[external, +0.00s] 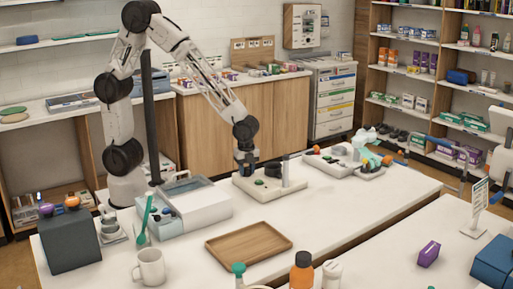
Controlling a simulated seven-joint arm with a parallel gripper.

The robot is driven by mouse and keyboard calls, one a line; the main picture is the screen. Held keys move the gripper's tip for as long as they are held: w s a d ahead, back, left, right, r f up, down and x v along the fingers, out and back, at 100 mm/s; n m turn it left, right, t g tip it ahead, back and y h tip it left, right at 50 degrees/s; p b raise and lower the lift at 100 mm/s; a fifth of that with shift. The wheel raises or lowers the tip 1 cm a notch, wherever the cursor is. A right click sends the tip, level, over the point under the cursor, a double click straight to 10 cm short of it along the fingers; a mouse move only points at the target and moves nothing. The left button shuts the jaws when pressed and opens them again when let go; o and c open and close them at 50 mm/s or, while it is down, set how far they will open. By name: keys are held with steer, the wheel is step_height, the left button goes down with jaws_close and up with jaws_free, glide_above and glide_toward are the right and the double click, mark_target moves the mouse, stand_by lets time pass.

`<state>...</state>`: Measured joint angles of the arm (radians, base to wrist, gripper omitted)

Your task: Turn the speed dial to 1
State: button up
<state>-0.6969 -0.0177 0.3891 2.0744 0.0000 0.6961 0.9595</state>
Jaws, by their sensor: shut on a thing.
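A cream-coloured device (266,194) with a low flat base and a white upright post (285,173) sits on the white table. Dark round parts (273,169) and a small green knob (259,182) show on its top. My gripper (245,171) points down at the back left of the device, shut on a small dark part there that I take to be the speed dial. The fingers mostly hide that part, and its markings and setting are too small to read.
A clear-lidded box (198,214) stands left of the device, and a wooden tray (248,246) lies in front. A white mug (150,267) is at the front left. A second cream board with coloured parts (340,166) lies to the right.

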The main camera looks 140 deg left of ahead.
mark_target(247, 168)
steer(key=o, duration=0.9)
steer(key=shift+r, duration=0.15)
steer(key=shift+r, duration=3.8)
